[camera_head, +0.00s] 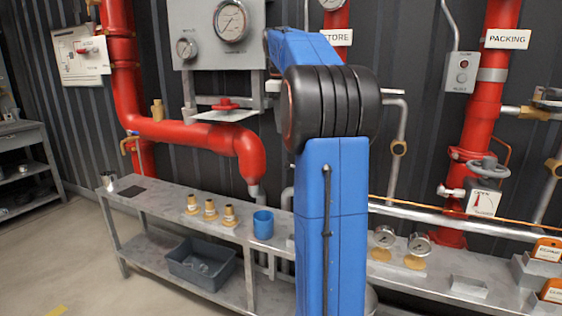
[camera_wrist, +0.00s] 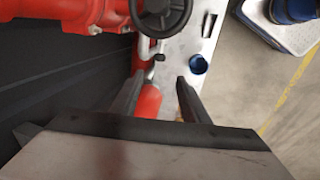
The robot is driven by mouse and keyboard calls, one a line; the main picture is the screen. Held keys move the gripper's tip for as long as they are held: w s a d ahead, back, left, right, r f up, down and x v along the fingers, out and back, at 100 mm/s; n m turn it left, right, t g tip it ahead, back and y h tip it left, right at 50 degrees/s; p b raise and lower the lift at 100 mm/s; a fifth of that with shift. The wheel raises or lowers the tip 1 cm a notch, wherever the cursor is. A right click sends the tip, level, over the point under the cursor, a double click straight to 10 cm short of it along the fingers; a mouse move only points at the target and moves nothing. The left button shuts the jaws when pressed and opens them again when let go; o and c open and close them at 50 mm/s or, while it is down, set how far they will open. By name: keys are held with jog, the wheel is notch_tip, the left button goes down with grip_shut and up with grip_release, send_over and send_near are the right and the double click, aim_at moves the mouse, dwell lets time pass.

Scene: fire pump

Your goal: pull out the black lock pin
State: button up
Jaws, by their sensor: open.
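My gripper (camera_wrist: 158,82) is open in the wrist view, with its two dark fingers apart and nothing held between them. Just beyond the fingertips is a small black piece (camera_wrist: 159,57) at the end of a pale pipe; it may be the black lock pin, but it is too small to tell. A dark handwheel (camera_wrist: 163,14) is beyond it at the top. In the head view my blue arm covers the middle and my gripper is hidden behind it. I cannot make out the lock pin there.
A grey bench (camera_head: 160,199) runs along the wall under red pipes (camera_head: 180,130). On it are a blue cup (camera_head: 263,225), brass fittings (camera_head: 210,210) and gauges (camera_head: 419,246). A grey bin (camera_head: 201,262) is on the lower shelf. The floor at the left is clear.

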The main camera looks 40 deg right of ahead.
jog(key=d+f, duration=0.1)
jog(key=f, duration=0.4)
jog(key=d+f, duration=0.1)
jog(key=f, duration=0.4)
jog(key=w+d+f, duration=0.1)
jog(key=f, duration=0.4)
jog(key=shift+f, duration=0.4)
